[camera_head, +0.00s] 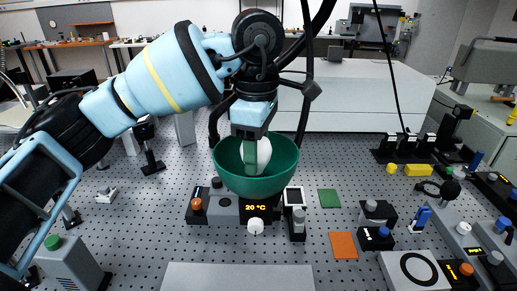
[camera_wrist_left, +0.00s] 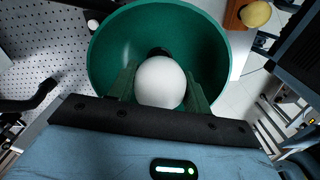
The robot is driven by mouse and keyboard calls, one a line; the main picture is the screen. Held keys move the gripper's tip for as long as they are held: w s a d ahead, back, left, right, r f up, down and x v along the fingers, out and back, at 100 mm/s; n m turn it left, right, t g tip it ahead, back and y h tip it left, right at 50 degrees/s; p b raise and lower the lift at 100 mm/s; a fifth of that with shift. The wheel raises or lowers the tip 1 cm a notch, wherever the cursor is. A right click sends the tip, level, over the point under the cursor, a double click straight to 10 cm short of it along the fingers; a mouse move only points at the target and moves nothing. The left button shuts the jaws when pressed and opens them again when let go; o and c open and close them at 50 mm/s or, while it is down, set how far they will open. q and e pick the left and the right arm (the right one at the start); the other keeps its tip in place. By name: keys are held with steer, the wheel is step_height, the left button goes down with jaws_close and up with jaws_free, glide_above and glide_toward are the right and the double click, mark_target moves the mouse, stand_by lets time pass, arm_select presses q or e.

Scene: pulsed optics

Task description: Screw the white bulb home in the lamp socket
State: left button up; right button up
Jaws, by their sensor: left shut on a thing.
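The white bulb (camera_head: 264,152) is between the green fingers of my left gripper (camera_head: 251,160), inside a green bowl-shaped lamp shade (camera_head: 256,186). The gripper points down into the shade and is shut on the bulb. In the left wrist view the round bulb (camera_wrist_left: 161,82) sits between both fingers, within the shade's rim (camera_wrist_left: 98,62). A dark round part (camera_wrist_left: 158,51), perhaps the socket, shows just behind the bulb. Most of it is hidden, so I cannot tell how deep the bulb sits. My right gripper is not in view.
Under the shade stands a dark unit with a "20 °C" display (camera_head: 256,208) and a white knob (camera_head: 255,226). A green square (camera_head: 329,198) and an orange square (camera_head: 343,245) lie on the perforated table. Small optical devices crowd the right side.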

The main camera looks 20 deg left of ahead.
arm_select(q)
steer(key=shift+m, duration=0.3)
steer(key=shift+r, duration=0.1)
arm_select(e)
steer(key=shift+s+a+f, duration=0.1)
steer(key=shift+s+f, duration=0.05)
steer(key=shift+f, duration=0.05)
arm_select(q)
steer(key=shift+m+b, duration=0.3)
steer(key=shift+m, duration=0.6)
steer(key=shift+f+m+b, duration=0.2)
steer(key=shift+m+b, duration=0.15)
steer(key=shift+m, duration=0.75)
steer(key=shift+r+m, duration=0.1)
steer(key=shift+m, duration=0.5)
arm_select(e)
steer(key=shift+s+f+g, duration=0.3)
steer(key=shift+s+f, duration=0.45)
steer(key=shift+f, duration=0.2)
